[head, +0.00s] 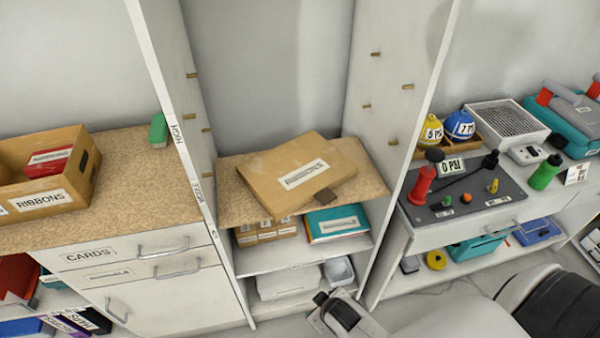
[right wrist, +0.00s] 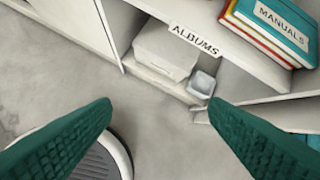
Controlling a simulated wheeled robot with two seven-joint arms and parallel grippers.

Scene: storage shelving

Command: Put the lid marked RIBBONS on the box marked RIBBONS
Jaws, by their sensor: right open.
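The box marked RIBBONS (head: 45,195) is an open brown cardboard box on the left counter, with a red item inside; it is cut off by the left edge of the head view. A flat brown cardboard lid (head: 318,160) with a white label and a dark tab lies tilted across the middle shelf; its label is too small to read. My right gripper (right wrist: 159,103) is open and empty in the right wrist view, above the floor and facing low shelves, away from box and lid. My left gripper is not in view.
A green item (head: 158,130) stands on the counter (head: 120,160) beside the shelf's upright panel (head: 165,85). Low shelves hold a white box (right wrist: 165,50), a small grey bin (right wrist: 202,85) and books (right wrist: 270,30). A control panel (head: 470,195) with levers stands at right.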

